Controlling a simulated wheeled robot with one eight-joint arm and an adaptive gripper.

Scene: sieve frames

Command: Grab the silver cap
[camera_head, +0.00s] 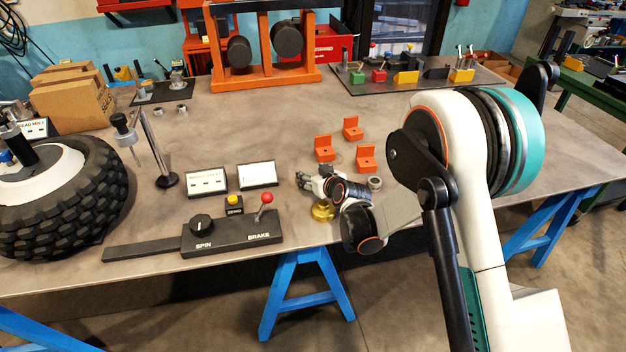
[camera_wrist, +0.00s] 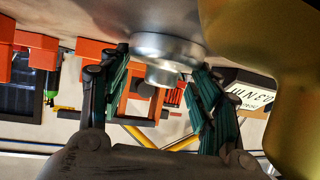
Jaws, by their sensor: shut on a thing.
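The silver cap (camera_wrist: 163,47), a round metal piece with a wide rim and a narrower stub, sits between the green-padded fingers of my gripper (camera_wrist: 163,74) in the wrist view. My gripper is shut on it. In the head view my gripper (camera_head: 308,182) is low over the front part of the table, right of the brake lever box. I cannot make out the cap there; the fingers hide it.
A gold piece (camera_head: 323,211) is close by my gripper and fills the right side of the wrist view (camera_wrist: 290,90). A small grey ring (camera_head: 375,183) lies to the right. Orange brackets (camera_head: 324,148) stand behind. The brake box (camera_head: 232,234) is left.

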